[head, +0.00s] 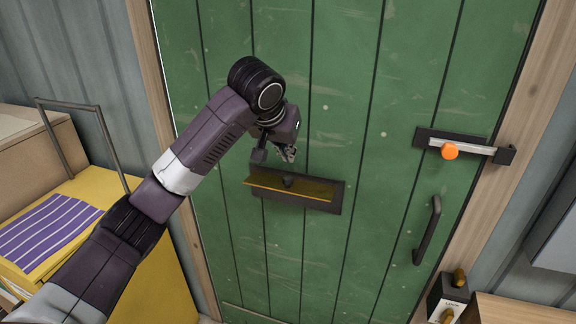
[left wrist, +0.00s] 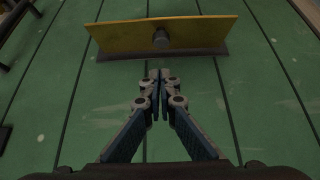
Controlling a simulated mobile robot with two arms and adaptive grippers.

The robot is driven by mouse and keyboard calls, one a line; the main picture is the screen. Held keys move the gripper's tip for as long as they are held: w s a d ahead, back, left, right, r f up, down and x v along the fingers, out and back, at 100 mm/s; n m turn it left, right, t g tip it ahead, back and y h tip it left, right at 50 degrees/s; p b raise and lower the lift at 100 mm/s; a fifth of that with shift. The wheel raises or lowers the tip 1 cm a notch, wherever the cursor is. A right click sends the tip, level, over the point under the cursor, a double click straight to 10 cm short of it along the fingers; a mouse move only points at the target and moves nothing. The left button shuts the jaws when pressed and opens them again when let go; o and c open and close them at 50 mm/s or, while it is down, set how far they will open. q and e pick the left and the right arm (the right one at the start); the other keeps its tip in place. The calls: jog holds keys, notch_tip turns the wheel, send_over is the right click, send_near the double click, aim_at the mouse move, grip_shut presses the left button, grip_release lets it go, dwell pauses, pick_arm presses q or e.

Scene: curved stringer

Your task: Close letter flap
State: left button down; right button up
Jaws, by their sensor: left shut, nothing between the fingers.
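The letter flap (head: 312,194) is a brass-yellow strip on a black plate (head: 336,188) in the green door (head: 345,110). It sticks out from the plate, so it stands open, with a small dark knob (head: 288,181) at its middle. In the left wrist view the flap (left wrist: 115,37) spans the top of the picture, beyond the fingertips. My left gripper (head: 287,153) is just above the plate in the head view, apart from the flap. In the left wrist view its fingertips (left wrist: 160,74) are together and empty. My right gripper is not in view.
An orange-knobbed latch (head: 451,151) and a dark handle (head: 428,230) are on the door's right side. A yellow cart (head: 160,270) with a purple striped cloth (head: 48,232) stands at left. A small lock box (head: 447,299) is at lower right.

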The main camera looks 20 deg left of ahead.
aim_at(288, 180)
pick_arm(q)
notch_tip(288, 180, down, 4)
jog(key=shift+w+r+p, duration=0.1)
jog(key=shift+w+p, duration=0.05)
jog(key=shift+p, duration=0.4)
jog(key=shift+f, duration=0.6)
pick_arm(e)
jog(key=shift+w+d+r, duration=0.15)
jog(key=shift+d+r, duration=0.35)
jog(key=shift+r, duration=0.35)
